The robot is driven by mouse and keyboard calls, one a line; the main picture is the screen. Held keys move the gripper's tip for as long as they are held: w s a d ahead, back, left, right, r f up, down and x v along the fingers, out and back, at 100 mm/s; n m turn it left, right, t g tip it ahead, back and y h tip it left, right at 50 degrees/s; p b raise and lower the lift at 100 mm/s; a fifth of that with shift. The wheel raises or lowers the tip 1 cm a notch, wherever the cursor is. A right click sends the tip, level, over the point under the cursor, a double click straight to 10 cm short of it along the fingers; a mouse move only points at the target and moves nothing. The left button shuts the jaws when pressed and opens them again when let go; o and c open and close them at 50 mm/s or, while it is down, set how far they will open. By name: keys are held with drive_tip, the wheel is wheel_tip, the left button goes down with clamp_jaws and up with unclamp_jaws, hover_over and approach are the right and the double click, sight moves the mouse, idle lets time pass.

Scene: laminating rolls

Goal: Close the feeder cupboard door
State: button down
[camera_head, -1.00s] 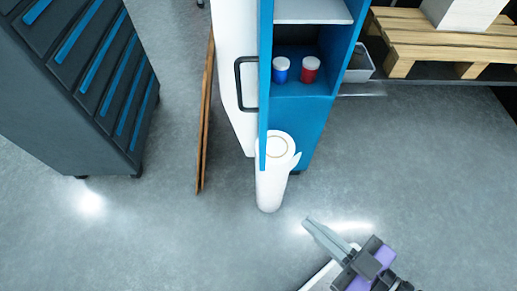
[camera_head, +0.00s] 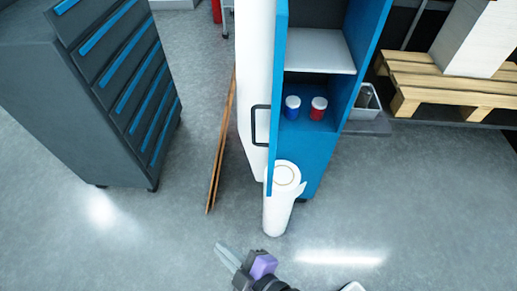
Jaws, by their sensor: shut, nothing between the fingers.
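The feeder cupboard (camera_head: 318,162) is blue and stands open at the centre of the head view. Its door (camera_head: 257,60), white outside with a blue inner edge, stands swung open on the left. A black bar handle (camera_head: 256,125) is on the door's white face. A white roll (camera_head: 278,205) stands upright on the floor in front of the cupboard, close by the door's lower edge; I cannot tell if they touch. My gripper (camera_head: 224,254) is shut and empty, low in front of the roll and apart from the door.
A blue jar (camera_head: 292,107) and a red jar (camera_head: 318,108) stand inside the cupboard. A dark drawer cabinet (camera_head: 95,130) is at left. A thin brown board (camera_head: 220,150) stands left of the door. A pallet (camera_head: 450,90) is at right.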

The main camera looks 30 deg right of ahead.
drive_tip(key=w+a+r+n+h+p, duration=0.2)
drive_tip(key=w+a, duration=0.1)
drive_tip(key=w, duration=0.2)
drive_tip(key=w+d+r+m+h+p, duration=0.1)
drive_tip(key=w+d+r+h+p, duration=0.2)
drive_tip(key=r+h, duration=0.65)
drive_tip(key=s+d+r+m+g+h, duration=0.1)
drive_tip(key=s+d+r+m+h, duration=0.25)
drive_tip(key=h, duration=0.25)
drive_tip(key=w+d+p, duration=0.1)
drive_tip(key=w+d, duration=0.3)
drive_tip(key=d, duration=0.7)
drive_tip(key=shift+w+d+g, duration=0.25)
drive_tip(key=shift+d+g, duration=0.05)
drive_tip(key=shift+s+r+n, duration=0.1)
drive_tip(key=shift+n, duration=0.15)
